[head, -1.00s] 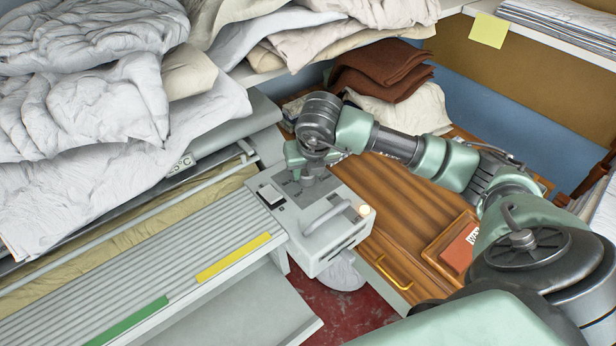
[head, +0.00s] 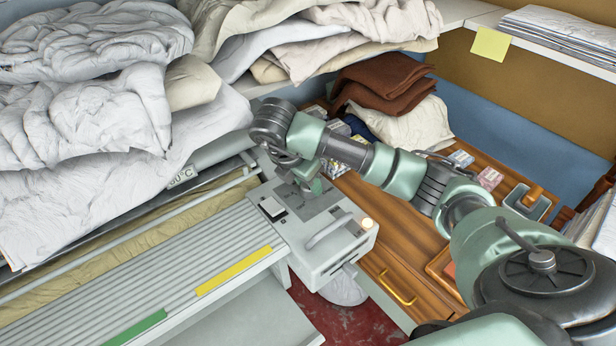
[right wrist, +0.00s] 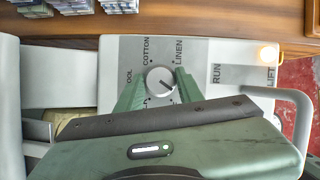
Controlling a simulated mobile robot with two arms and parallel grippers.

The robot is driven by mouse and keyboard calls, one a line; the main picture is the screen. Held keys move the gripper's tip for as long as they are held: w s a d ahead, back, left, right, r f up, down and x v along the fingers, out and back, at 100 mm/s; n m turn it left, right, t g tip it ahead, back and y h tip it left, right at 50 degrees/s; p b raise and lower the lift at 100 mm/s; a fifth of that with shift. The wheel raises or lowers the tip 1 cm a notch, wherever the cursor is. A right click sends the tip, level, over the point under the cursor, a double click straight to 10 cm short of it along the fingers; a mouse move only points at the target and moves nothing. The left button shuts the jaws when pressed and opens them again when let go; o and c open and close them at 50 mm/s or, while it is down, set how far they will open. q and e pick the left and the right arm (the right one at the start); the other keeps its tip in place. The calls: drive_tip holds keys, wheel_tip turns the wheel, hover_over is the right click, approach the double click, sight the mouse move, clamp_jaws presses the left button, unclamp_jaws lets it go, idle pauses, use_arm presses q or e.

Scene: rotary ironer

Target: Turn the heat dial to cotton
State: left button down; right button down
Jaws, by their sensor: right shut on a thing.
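The heat dial (right wrist: 161,80) is a round pale knob on the grey control panel (right wrist: 205,55) of the ironer. In the right wrist view, COTTON stands above it to the left, LINEN above it to the right, and a partly hidden "OOL" at left. A dark line on the knob slants toward the lower right; which end is the pointer I cannot tell. My right gripper (right wrist: 161,85) is shut on the dial, one green finger on each side. In the head view my right gripper (head: 311,186) hides the dial. My left gripper is not in view.
A RUN/LIFT section with a lit lamp (right wrist: 267,54) and a grey handle (right wrist: 293,105) lie right of the dial. A white rocker switch (head: 272,208) is on the panel. Piled linen (head: 80,130) lies left; a wooden cabinet (head: 385,265) stands behind and right.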

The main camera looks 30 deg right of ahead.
drive_tip(key=shift+w+m+g+p, duration=0.1)
drive_tip(key=shift+m+g+p, duration=0.6)
drive_tip(key=shift+m+p, duration=0.85)
drive_tip(key=shift+m, duration=0.35)
drive_tip(key=c, duration=0.9)
unclamp_jaws()
drive_tip(key=shift+b, duration=0.3)
